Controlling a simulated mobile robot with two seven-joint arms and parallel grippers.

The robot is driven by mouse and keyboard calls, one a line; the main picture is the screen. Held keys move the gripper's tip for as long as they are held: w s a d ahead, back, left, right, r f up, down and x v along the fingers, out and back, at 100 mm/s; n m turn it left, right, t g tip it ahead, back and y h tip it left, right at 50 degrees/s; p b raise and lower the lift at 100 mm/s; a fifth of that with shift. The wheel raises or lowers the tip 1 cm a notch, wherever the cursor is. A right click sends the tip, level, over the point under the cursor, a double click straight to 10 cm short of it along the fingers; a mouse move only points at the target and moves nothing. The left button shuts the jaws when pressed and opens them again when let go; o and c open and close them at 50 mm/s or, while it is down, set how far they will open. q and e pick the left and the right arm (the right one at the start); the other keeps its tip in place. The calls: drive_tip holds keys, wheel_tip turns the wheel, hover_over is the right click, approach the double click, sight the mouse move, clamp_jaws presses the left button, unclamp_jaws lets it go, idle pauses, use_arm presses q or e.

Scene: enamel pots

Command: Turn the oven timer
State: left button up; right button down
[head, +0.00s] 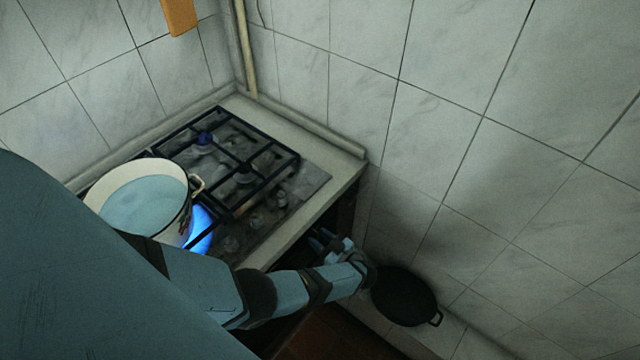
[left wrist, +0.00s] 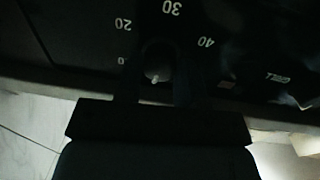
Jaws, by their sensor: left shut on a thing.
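The oven timer shows in the left wrist view as a small round knob (left wrist: 156,74) on a dark panel, with the numbers 20, 30 and 40 around it. My left gripper (left wrist: 155,85) is shut on this knob, with dark fingers on both sides of it. In the head view my left gripper (head: 327,243) is at the front of the stove (head: 335,190), just below the edge of its top. The knob is hidden there. My right gripper is not in view.
A cream pot (head: 188,215) with pale blue contents stands on the stove, over a blue flame (head: 201,232), close to my left arm. A black pan (head: 405,296) is at the right, near the tiled wall (head: 480,190). The other burners hold no pots.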

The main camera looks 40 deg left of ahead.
use_arm(q)
drive_tip(key=m+p, duration=0.1)
drive_tip(key=m, duration=0.4)
drive_tip(key=m+p, duration=0.1)
drive_tip(key=m, duration=0.3)
drive_tip(key=shift+m+g+h, duration=0.3)
drive_tip(key=shift+m+g, duration=0.1)
idle(0.4)
drive_tip(key=o, duration=0.9)
drive_tip(key=shift+d, duration=0.2)
